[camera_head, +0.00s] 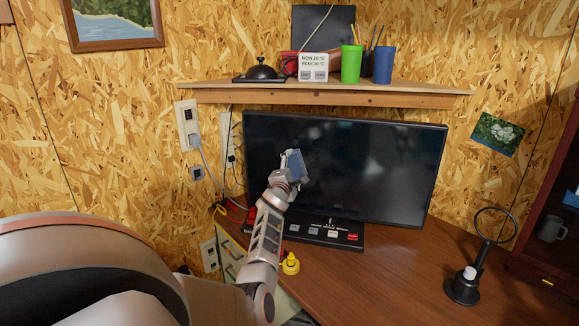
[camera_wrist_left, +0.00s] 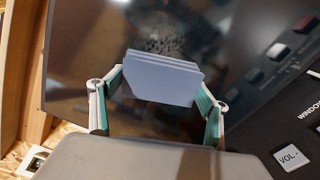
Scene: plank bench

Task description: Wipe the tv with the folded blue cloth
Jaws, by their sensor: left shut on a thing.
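The tv (camera_head: 375,165) is a wide black screen standing at the back of the wooden desk. Pale smudges show on its dark glass near the left and middle. My left gripper (camera_head: 296,166) is in front of the left part of the screen, shut on the folded blue cloth (camera_head: 298,163). In the left wrist view the cloth (camera_wrist_left: 163,78) is a layered blue-grey block between the two fingers, with the tv screen (camera_wrist_left: 90,55) behind it and a dark speckled patch just beyond its top edge. I cannot tell whether the cloth touches the glass. My right gripper is not in view.
A black button panel (camera_head: 325,232) lies below the screen. A yellow object (camera_head: 290,263) stands near my left arm. A ring on a black stand (camera_head: 463,290) is at the right. A shelf (camera_head: 330,97) with cups and a bell hangs above. The desk's middle is clear.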

